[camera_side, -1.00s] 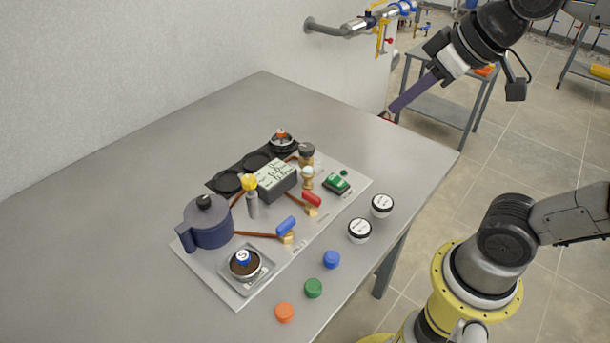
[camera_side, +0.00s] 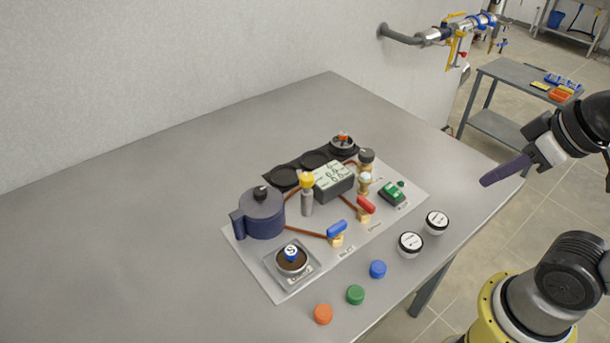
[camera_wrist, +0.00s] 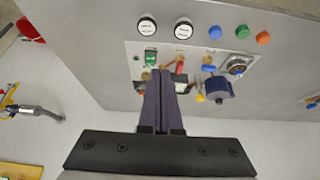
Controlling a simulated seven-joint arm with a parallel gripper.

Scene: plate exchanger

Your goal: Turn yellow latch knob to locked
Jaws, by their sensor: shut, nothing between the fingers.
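The yellow knob (camera_side: 306,180) sits on top of an upright metal cylinder (camera_side: 307,202) in the middle of the white panel, between the dark blue pot and the display box. In the wrist view a small yellow spot (camera_wrist: 199,98) beside the pot seems to be this knob. I cannot read whether it is locked. My gripper (camera_side: 488,181) is shut and empty, its long purple fingers held together. It hangs in the air off the table's right side, well apart from the knob. The shut fingers (camera_wrist: 160,74) also show in the wrist view, covering part of the panel.
The panel carries the dark blue pot (camera_side: 262,215), display box (camera_side: 333,181), red lever (camera_side: 366,205), blue lever (camera_side: 337,229) and green switch (camera_side: 392,194). Two white gauges and several coloured buttons line the front edge. The left of the table (camera_side: 120,230) is bare.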

